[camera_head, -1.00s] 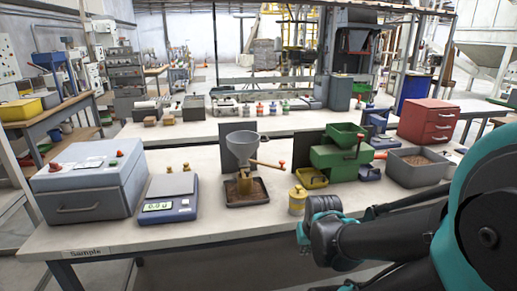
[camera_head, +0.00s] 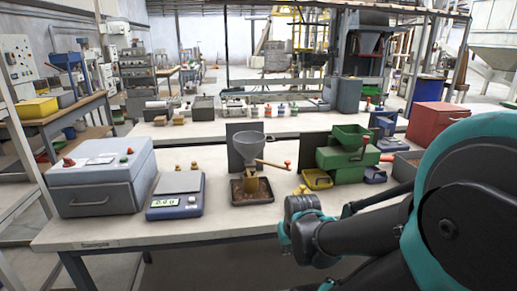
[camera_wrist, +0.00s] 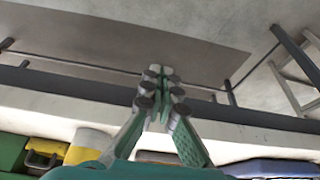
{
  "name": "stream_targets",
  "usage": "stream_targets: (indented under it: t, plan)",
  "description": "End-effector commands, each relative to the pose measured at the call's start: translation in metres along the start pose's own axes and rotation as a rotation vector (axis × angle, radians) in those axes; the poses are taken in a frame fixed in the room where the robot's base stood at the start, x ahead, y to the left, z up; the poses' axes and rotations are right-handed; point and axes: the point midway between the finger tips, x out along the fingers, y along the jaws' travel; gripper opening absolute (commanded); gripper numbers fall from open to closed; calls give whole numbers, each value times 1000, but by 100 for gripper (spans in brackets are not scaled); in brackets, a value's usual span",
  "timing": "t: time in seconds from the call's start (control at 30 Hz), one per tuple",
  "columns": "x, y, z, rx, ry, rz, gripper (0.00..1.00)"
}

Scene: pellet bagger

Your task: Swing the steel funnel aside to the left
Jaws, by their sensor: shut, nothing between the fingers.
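The steel funnel (camera_head: 250,148) is a grey cone on a stand at the middle of the near table, above a dark tray (camera_head: 268,197) of brown pellets. A wooden handle with a red knob (camera_head: 287,165) sticks out to its right. My gripper (camera_wrist: 160,78) shows in the wrist view with its fingers together and nothing between them. It is apart from the funnel, near the table's front edge, with floor beyond the fingertips. In the head view my arm is to the right of the funnel and nearer; the fingers cannot be made out there. The funnel is not recognisable in the wrist view.
A blue scale (camera_head: 175,205) and a grey box (camera_head: 100,182) stand left of the funnel. A green machine (camera_head: 347,155) stands to its right. A yellow container (camera_wrist: 92,143) shows near the table edge in the wrist view.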

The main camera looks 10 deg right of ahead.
Motion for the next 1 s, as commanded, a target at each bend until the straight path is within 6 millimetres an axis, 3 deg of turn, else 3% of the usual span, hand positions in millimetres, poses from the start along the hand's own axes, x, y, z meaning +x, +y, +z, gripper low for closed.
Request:
stream_targets:
  t: [0.23,0.47,0.57,0.77,0.87,1.0]
  plan:
    - [0,0,0,0,0,0,0]
    - [-3,-5,-13,83,-22,-70,29]
    - [-10,-10,-33,195,-43,-175,29]
    - [-39,-10,-98,432,-37,-452,29]
    - [-61,2,-135,532,-1,-595,29]
    - [-102,34,-188,651,90,-800,29]
